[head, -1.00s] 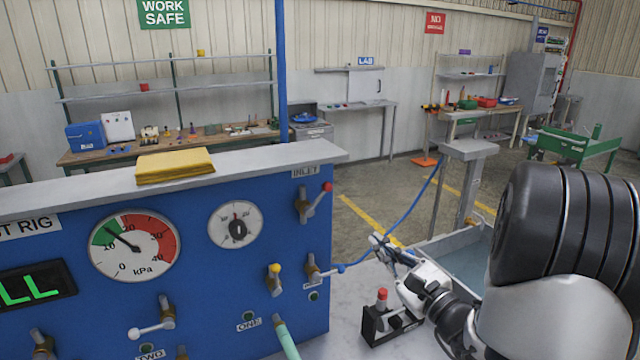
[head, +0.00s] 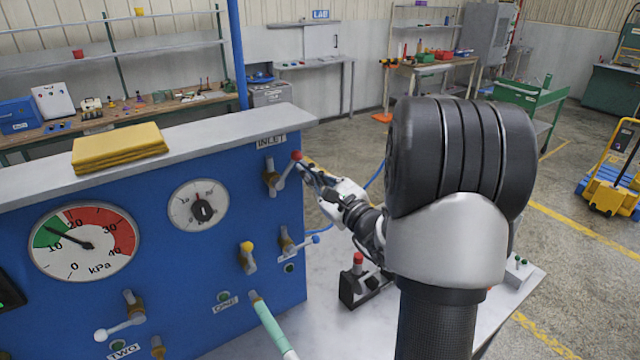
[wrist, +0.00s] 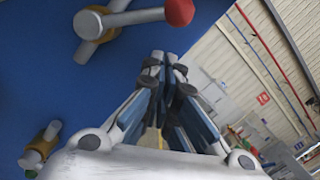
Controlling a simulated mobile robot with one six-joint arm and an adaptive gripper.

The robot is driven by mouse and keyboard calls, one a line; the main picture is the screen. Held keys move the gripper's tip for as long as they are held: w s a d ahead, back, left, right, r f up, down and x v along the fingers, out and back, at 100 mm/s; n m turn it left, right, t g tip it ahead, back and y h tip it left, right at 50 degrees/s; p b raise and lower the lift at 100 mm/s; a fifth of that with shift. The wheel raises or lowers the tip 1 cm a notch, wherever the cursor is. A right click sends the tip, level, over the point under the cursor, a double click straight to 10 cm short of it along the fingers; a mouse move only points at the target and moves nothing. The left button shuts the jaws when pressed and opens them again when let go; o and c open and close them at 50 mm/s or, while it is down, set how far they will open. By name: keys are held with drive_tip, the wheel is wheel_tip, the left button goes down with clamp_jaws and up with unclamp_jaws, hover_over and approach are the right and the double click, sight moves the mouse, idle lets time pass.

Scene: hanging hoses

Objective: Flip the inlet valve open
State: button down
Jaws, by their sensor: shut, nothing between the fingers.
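The inlet valve (head: 271,178) sits on the blue panel under the INLET label (head: 271,140). Its grey lever slants up and right to a red knob (head: 296,155). In the wrist view the lever (wrist: 140,17) runs right from the brass body to the red knob (wrist: 179,11). My gripper (head: 304,169) is shut and empty, its fingertips close to the right of the red knob in the head view. In the wrist view the fingertips (wrist: 160,62) lie just below the lever and knob. I cannot tell whether they touch.
A blue-handled valve (head: 287,243) and a yellow-knobbed valve (head: 248,256) sit lower on the panel. A black box with a red button (head: 357,275) stands on the bench. A pale green hose (head: 270,325) leaves the panel. Yellow cloths (head: 118,148) lie on the top ledge.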

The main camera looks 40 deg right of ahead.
sight(288, 169)
drive_tip(key=shift+s+a+r, duration=0.6)
drive_tip(key=shift+s+r, duration=0.05)
drive_tip(key=shift+r, duration=0.25)
drive_tip(key=shift+w+r, duration=0.1)
drive_tip(key=shift+r, duration=0.05)
drive_tip(key=shift+a+r+n+b, duration=0.1)
drive_tip(key=shift+r+n+b, duration=0.05)
drive_tip(key=shift+n+b, duration=0.25)
